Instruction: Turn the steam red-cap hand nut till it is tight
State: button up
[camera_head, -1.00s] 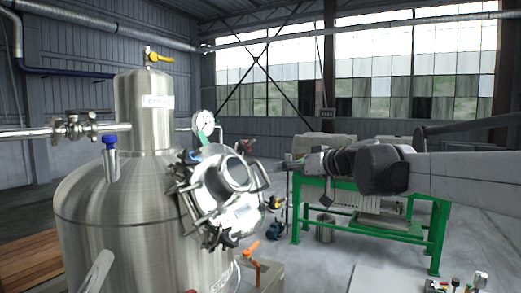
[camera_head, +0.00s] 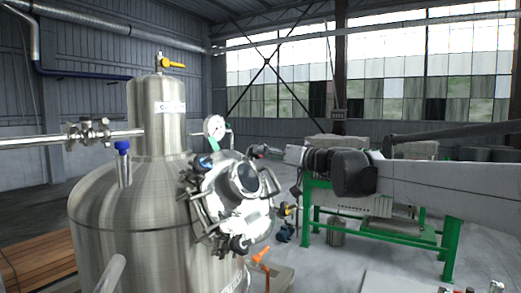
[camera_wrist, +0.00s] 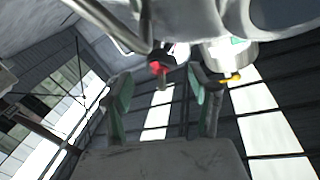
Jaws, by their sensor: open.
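The steel tank (camera_head: 130,225) stands at left in the head view, with a clamped round manway (camera_head: 235,190) on its near side. My gripper (camera_head: 258,151) is small there, close behind the manway and right of the gauge; its fingers are hard to make out. In the wrist view, my gripper (camera_wrist: 159,78) has its two green-lined fingers well apart. A red cap (camera_wrist: 157,68) on a dark fitting, seemingly the steam hand nut, shows between the fingertips, with no visible contact. Its depth from the fingers cannot be told. I cannot pick it out in the head view.
A white-faced gauge (camera_head: 214,126) stands beside the manway. A yellow valve handle (camera_head: 173,65) tops the tank; a yellow part (camera_wrist: 230,78) lies near the right finger in the wrist view. An orange-handled valve (camera_head: 262,260) stands low in front. A green bench (camera_head: 450,250) is at right.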

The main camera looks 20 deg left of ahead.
jog(key=shift+p+x, duration=0.4)
jog(key=shift+x, duration=1.85)
jog(key=c, duration=1.2)
jog(key=shift+o, duration=0.2)
jog(key=shift+s+m+h, duration=0.1)
jog(key=shift+m+h, duration=0.2)
jog(key=shift+m, duration=0.3)
jog(key=m+t+h, duration=0.1)
jog(key=m, duration=0.1)
jog(key=shift+m+t+b, duration=0.3)
jog(key=shift+b, duration=0.05)
jog(key=shift+a+r+m+t+h, duration=0.1)
jog(key=shift+m+t+h, duration=0.2)
jog(key=shift+m+h, duration=0.8)
jog(key=shift+m+t+h, duration=0.3)
jog(key=shift+m+h, duration=0.2)
jog(key=shift+m, duration=1.2)
